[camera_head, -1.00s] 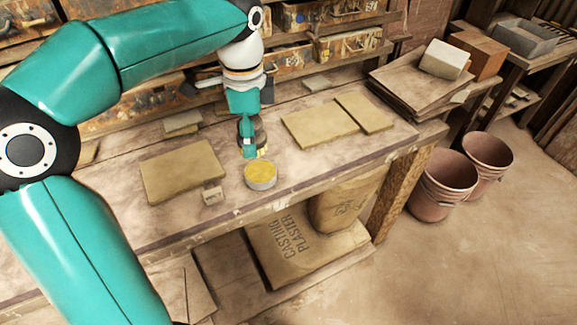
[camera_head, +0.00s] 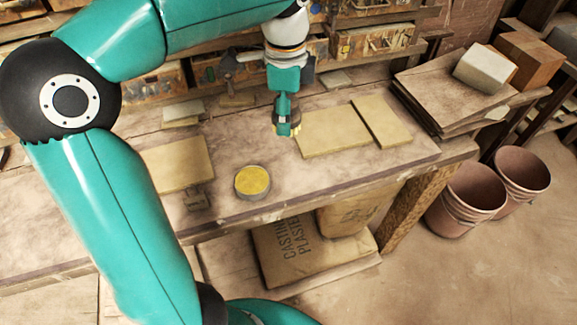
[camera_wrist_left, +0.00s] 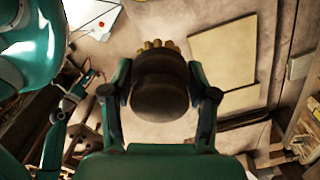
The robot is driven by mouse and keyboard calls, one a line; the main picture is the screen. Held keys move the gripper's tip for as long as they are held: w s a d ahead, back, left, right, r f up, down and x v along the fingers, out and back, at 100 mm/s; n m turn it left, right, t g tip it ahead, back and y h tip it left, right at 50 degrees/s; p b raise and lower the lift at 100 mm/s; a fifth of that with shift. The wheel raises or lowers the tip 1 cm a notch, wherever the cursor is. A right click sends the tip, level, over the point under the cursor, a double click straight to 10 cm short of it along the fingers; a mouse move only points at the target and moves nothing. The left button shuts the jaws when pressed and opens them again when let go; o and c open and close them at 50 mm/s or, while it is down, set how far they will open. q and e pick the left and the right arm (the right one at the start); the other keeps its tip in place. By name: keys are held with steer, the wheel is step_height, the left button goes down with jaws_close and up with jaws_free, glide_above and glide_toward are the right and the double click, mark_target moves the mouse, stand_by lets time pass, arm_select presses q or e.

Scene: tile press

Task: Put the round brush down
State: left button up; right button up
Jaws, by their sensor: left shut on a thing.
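My left gripper (camera_head: 286,120) is shut on the round brush, over the bench beside the left edge of a large tan tile (camera_head: 334,132). In the left wrist view the brush (camera_wrist_left: 160,85) shows a dark, rounded brown body between the two fingers, with yellowish bristles at its far end. In the head view the fingers hide most of the brush, and only its pale bristles (camera_head: 290,131) show below them. I cannot tell whether the bristles touch the bench.
A round tin with a yellow top (camera_head: 252,183) stands near the bench's front edge. A small block (camera_head: 197,198) and another tile (camera_head: 180,163) lie to its left. A narrower tile (camera_head: 382,122) lies at right. Bare bench (camera_head: 300,172) lies in front of the large tile.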

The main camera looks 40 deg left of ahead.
mark_target(286, 177)
arm_select(q)
step_height(286, 177, down, 17)
steer(key=shift+a+f, duration=0.1)
steer(key=shift+f, duration=0.05)
steer(key=shift+s+f+b, duration=0.1)
steer(key=shift+b, duration=0.25)
steer(key=o, duration=1)
step_height(286, 177, up, 12)
steer(key=shift+r+p, duration=0.15)
steer(key=shift+p, duration=0.15)
